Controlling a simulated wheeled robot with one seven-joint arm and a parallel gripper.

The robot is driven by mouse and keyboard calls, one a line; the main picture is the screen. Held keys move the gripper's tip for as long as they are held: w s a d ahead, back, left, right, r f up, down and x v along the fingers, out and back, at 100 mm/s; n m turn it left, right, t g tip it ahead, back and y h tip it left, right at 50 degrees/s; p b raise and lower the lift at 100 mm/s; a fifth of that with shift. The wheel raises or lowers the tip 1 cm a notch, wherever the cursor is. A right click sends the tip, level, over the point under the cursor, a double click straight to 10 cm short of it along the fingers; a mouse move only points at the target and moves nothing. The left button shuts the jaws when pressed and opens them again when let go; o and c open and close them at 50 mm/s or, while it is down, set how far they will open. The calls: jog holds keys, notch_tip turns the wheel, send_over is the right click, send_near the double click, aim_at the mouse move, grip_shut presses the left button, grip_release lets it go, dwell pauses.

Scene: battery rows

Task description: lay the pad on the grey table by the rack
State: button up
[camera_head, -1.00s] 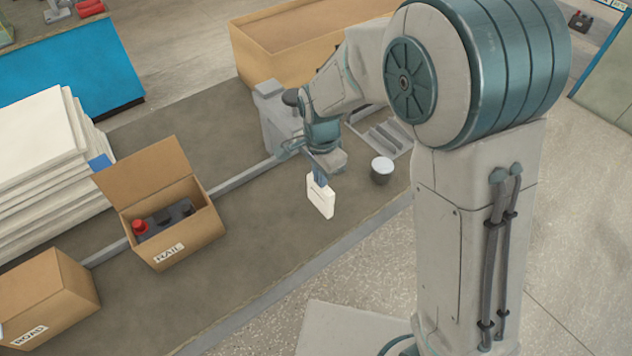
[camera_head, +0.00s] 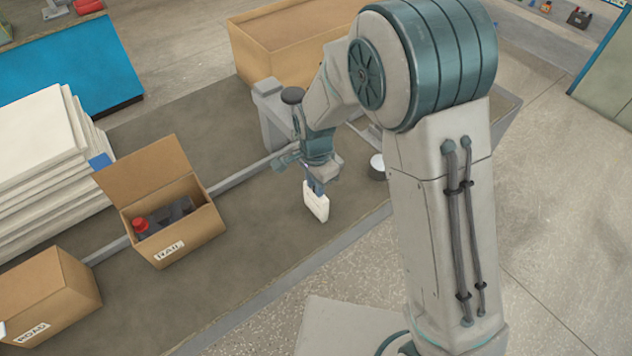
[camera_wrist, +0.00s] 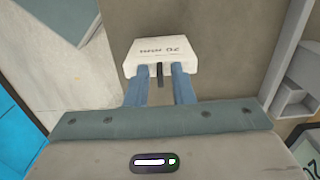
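The pad (camera_head: 316,203) is a small white block with dark print on it, which shows in the wrist view (camera_wrist: 160,57). My gripper (camera_head: 315,187) is shut on the pad, its two blue fingers (camera_wrist: 161,85) at one edge of it. The pad hangs below the fingers over the grey-brown table (camera_head: 265,225), close to its surface. I cannot tell whether it touches. The rack, a grey tray-like piece (camera_head: 365,130) behind my arm, is mostly hidden.
An open cardboard box labelled RAIL (camera_head: 180,240) stands left of the pad, and another labelled ROAD (camera_head: 50,300) farther left. A grey cup (camera_head: 377,167) stands right of my gripper. White sheets (camera_head: 40,170) are stacked at far left. Bare table lies around the pad.

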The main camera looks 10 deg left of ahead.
jog(key=shift+r, duration=0.15)
notch_tip(320, 180, up, 12)
dwell(0.7)
jog(key=s+d+r+n+t, duration=0.1)
jog(key=s+d+r+n, duration=0.15)
jog(key=d, duration=0.45)
jog(key=s+d+r+n, duration=0.1)
jog(key=d+r, duration=0.3)
jog(key=d, duration=0.3)
jog(key=s+d+n+t, duration=0.2)
jog(key=s+d+n, duration=0.2)
jog(key=s+d, duration=0.6)
jog(key=shift+s+d+r+n, duration=0.2)
jog(key=shift+d+r+n, duration=0.15)
jog(key=shift+d, duration=0.7)
